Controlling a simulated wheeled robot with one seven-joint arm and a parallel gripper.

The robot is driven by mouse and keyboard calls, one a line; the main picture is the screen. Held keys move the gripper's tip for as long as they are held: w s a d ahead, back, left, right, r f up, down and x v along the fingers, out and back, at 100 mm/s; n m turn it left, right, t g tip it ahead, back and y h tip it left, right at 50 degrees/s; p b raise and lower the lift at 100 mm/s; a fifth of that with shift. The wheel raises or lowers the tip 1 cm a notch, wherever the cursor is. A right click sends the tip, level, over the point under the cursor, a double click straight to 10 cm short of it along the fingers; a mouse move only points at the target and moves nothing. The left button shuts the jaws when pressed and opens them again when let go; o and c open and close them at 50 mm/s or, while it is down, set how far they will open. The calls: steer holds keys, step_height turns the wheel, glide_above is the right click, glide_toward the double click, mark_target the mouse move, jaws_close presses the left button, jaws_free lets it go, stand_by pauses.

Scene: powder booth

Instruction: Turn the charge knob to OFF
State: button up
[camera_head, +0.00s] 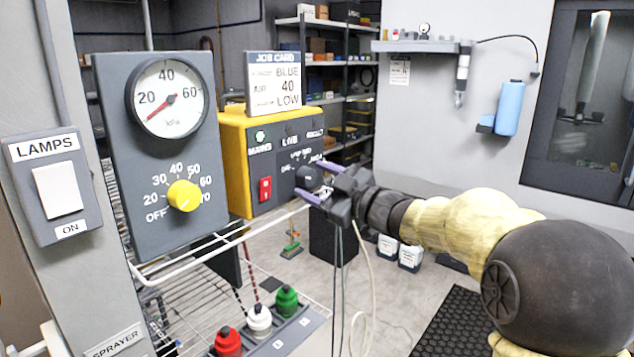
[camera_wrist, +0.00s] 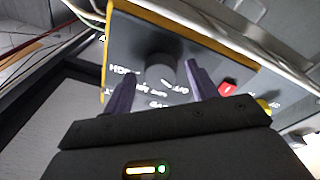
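The yellow box (camera_head: 234,165) has a dark front panel with a black round knob (camera_head: 309,177) at its lower right. Small lettering around the knob includes OFF and HIGH. The same knob shows in the wrist view (camera_wrist: 160,70), seen upside down. My gripper (camera_head: 309,183) reaches in from the right with its purple fingers on either side of the knob. In the wrist view the fingers (camera_wrist: 159,80) stand apart, with a visible gap to the knob on both sides. I cannot make out where the knob points.
Left of the box, a grey panel (camera_head: 125,200) carries a gauge (camera_head: 168,99) and a yellow knob (camera_head: 185,195). A red switch (camera_head: 265,189) sits on the box's panel. A job card (camera_head: 274,85) stands on top.

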steer(key=b+v, duration=0.3)
steer(key=v, duration=1.4)
steer(key=shift+s+d, duration=0.2)
